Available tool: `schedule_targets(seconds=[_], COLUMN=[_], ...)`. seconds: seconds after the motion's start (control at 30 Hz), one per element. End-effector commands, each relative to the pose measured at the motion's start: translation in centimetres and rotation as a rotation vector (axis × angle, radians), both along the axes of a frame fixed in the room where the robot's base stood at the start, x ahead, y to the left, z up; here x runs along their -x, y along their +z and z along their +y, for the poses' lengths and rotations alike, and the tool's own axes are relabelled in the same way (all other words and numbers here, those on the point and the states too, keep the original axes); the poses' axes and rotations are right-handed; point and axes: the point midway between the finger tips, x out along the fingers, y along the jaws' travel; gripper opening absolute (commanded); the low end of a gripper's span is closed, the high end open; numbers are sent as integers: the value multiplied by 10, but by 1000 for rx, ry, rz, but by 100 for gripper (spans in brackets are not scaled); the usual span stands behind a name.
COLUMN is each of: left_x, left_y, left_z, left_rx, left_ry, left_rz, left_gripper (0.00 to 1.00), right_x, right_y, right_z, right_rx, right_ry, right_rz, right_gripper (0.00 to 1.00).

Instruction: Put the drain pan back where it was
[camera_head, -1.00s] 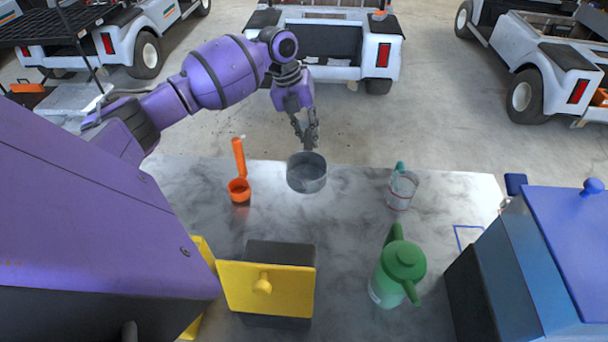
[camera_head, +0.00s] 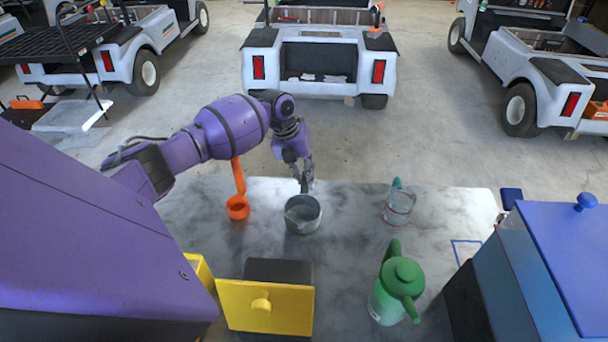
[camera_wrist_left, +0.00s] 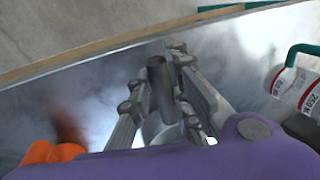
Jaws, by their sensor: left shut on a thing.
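The drain pan (camera_head: 303,214) is a round grey metal pan near the back edge of the table in the head view. My left gripper (camera_head: 306,184) is at the pan's far side, shut on its handle. The left wrist view shows the dark grey handle (camera_wrist_left: 158,82) between the fingers of my left gripper (camera_wrist_left: 160,100), with most of the pan hidden by the gripper. The pan is at or just above the tabletop; I cannot tell if it touches. My right gripper is not in view.
On the grey table (camera_head: 345,250) stand an orange long-handled cup (camera_head: 238,207), a clear measuring jug (camera_head: 398,208), a green can (camera_head: 397,290), a yellow-fronted box (camera_head: 265,306) and a blue-lidded box (camera_head: 560,250). A blue outline (camera_head: 467,243) marks the right side. The table's middle is clear.

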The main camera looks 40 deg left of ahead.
Motion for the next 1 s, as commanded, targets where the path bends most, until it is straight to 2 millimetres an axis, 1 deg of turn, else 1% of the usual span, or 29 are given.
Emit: schedule_targets(seconds=[0.13, 0.17, 0.2, 0.3, 0.57, 0.67, 0.7, 0.77, 0.87, 1.0], left_x=[0, 0, 0, 0, 0, 0, 0, 1, 4, 9], left_y=[-5, -4, -4, -3, -3, 3, 6, 13, 32, 62], left_z=[0, 0, 0, 0, 0, 0, 2, 4, 8, 16], left_rx=[0, 0, 0, 0, 0, 0, -1, -2, -3, -3], left_ry=[0, 0, 0, 0, 0, 1, 1, 1, -1, -1], left_rz=[2, 1, 1, 0, 0, -2, -2, -1, -2, -2], left_gripper=[0, 20, 25, 36, 36, 36, 36, 36, 36, 36], right_x=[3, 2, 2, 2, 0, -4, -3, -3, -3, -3], right_y=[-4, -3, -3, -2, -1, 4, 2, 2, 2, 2], right_z=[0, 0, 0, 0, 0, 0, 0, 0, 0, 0], right_rx=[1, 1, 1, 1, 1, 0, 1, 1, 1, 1], right_ry=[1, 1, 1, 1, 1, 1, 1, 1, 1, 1], right_rz=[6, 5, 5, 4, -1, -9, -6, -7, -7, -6], right_gripper=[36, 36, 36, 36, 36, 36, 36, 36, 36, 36])
